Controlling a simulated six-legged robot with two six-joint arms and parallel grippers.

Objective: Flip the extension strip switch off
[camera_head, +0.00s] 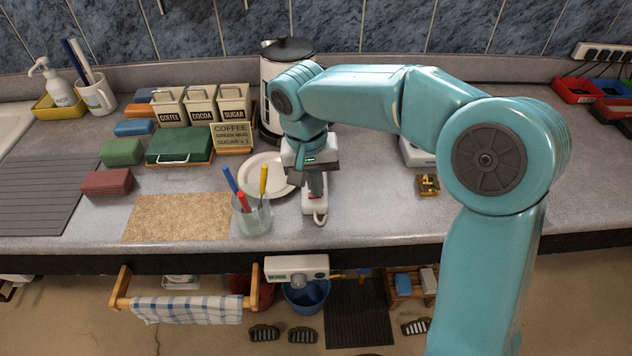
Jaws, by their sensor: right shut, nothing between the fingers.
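My left gripper is not in view.
A glass of pens (254,217) and a white plate (262,170) stand close left of the gripper. A kettle (270,90) is behind. A small yellow-and-black item (428,184) lies to the right.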

